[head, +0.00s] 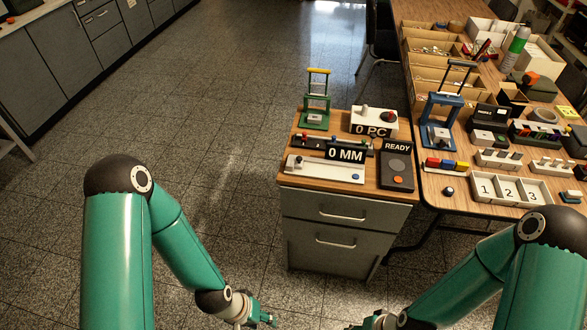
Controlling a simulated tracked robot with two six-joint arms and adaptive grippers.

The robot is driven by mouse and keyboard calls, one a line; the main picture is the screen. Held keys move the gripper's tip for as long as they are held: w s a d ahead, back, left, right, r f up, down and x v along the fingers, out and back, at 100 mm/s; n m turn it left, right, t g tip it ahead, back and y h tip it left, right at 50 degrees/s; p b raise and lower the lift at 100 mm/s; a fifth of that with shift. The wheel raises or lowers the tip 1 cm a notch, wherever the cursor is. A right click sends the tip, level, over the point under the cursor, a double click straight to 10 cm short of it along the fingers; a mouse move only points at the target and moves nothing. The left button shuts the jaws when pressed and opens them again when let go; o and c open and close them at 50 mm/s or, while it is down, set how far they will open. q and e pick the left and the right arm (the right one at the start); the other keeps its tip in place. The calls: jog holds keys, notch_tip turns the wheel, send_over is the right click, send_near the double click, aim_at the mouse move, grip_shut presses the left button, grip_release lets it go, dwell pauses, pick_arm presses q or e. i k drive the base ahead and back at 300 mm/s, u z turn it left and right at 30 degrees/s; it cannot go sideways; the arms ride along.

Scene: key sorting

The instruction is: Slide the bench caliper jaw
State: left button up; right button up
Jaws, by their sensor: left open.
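What looks like the bench caliper (325,169) is a pale grey bar lying along the front of the small wooden-topped cabinet. It has an upright pale piece near its left end and a blue knob near its right end. A black "0 MM" display (345,153) stands right behind it. Which piece is the sliding jaw is too small to tell. My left gripper (268,319) is open at the bottom edge, low in front of the cabinet and well apart from the caliper. My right gripper (355,327) is mostly cut off by the bottom edge, also apart from the caliper.
A crowded workbench (432,196) adjoins on the right. The floor at left is clear.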

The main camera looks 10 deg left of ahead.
aim_at(295, 163)
jog(key=u, duration=0.2)
jog(key=k, duration=0.15)
jog(key=z, duration=0.8)
jog(key=i, duration=0.8)
jog(key=u, duration=0.1)
